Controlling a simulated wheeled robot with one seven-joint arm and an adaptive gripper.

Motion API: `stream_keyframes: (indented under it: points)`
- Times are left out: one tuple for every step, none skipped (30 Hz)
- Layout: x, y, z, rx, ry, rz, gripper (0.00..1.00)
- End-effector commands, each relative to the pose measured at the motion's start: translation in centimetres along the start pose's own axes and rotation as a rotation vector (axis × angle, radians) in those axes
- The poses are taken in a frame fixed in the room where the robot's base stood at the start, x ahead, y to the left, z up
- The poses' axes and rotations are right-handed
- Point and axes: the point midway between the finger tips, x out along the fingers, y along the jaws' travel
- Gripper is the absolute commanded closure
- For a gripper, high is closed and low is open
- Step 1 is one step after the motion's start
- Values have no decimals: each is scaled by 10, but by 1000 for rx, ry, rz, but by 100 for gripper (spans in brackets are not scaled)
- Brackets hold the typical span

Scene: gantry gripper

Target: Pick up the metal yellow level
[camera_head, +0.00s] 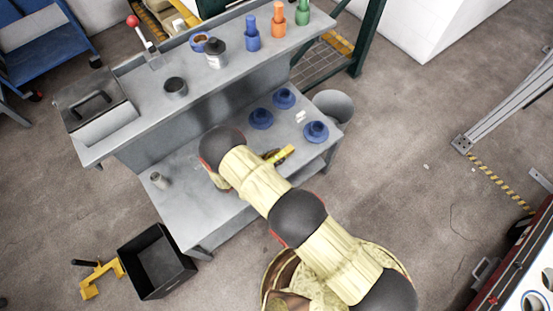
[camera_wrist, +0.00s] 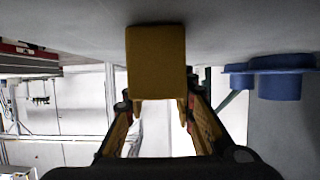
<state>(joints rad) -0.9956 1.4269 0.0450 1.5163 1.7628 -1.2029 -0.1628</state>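The yellow level (camera_head: 284,155) lies on or just above the grey lower shelf of the workbench, partly hidden behind my arm in the head view. In the wrist view a yellow block (camera_wrist: 156,62), apparently the level seen end-on, fills the space at the fingertips, against the grey surface. My gripper (camera_wrist: 158,105) has its two fingers spread wide, one at each side of the block. Whether the fingertips touch it cannot be told. In the head view my arm hides most of the gripper.
Blue round parts (camera_head: 316,131) stand on the lower shelf right of the level; two also show close by in the wrist view (camera_wrist: 280,83). The upper shelf (camera_head: 135,108) overhangs behind. A grey bin (camera_head: 334,104) stands at the right end, a black crate (camera_head: 157,262) at front left.

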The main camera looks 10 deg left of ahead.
Motion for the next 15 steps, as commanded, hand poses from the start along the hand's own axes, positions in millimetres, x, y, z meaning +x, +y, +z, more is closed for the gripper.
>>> stream_keyframes:
  points:
    - [0,0,0,0,0,0,79]
    - [0,0,0,0,0,0,81]
    - [0,0,0,0,0,0,83]
    - [0,0,0,0,0,0,85]
    - [0,0,0,0,0,0,86]
    - [0,0,0,0,0,0,89]
    - [0,0,0,0,0,0,90]
    - [0,0,0,0,0,0,92]
    - [0,0,0,0,0,0,94]
    - [0,0,0,0,0,0,96]
    - [0,0,0,0,0,0,98]
    - [0,0,0,0,0,0,100]
    - [0,0,0,0,0,0,100]
    - [0,0,0,0,0,0,100]
    - [0,0,0,0,0,0,100]
